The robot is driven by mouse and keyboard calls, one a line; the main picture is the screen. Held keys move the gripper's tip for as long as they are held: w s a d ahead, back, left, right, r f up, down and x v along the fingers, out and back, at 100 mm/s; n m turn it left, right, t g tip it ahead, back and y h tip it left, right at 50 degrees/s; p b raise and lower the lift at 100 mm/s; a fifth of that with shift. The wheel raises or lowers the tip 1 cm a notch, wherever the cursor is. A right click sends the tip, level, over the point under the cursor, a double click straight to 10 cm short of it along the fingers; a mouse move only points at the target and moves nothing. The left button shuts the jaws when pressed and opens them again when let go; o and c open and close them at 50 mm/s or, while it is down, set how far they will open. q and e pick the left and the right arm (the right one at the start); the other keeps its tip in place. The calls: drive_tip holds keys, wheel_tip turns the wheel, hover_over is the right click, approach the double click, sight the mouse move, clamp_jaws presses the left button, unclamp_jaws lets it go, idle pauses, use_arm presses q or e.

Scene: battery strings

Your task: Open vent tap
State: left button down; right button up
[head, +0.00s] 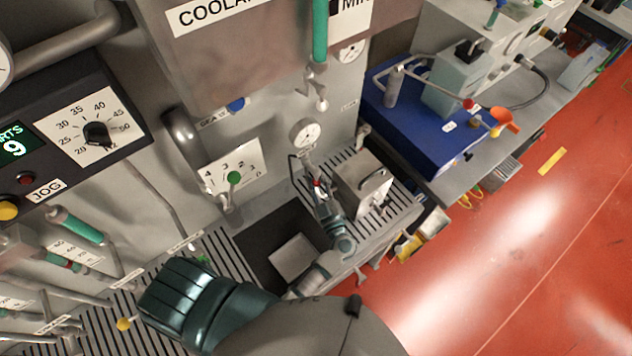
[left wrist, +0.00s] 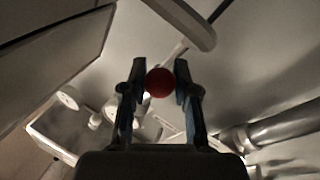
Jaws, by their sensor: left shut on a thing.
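A small red ball knob (left wrist: 160,82) sits between the two fingers of my left gripper (left wrist: 160,95) in the left wrist view. The fingers are shut on it, one on each side. A pale rod runs up behind the knob in that view. In the head view the left gripper (head: 319,188) is small, below a round gauge (head: 305,134), and a bit of red (head: 317,183) shows at its tips. No vent label is readable near it, so I cannot confirm that this knob is the vent tap. My right gripper is not in view.
A grey box with a handle (head: 362,183) stands close right of the gripper. A green-knobbed lever (head: 233,178) with a number scale is to the left. A dark recess (head: 270,240) lies below. A blue unit (head: 420,115) and red floor (head: 520,230) are to the right.

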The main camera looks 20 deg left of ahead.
sight(318, 171)
use_arm(q)
drive_tip(key=shift+f, duration=0.15)
drive_tip(key=c, duration=0.9)
unclamp_jaws()
drive_tip(key=shift+o, duration=0.2)
drive_tip(key=shift+d, duration=0.1)
wheel_tip(318, 171, up, 10)
drive_tip(key=shift+r, duration=0.1)
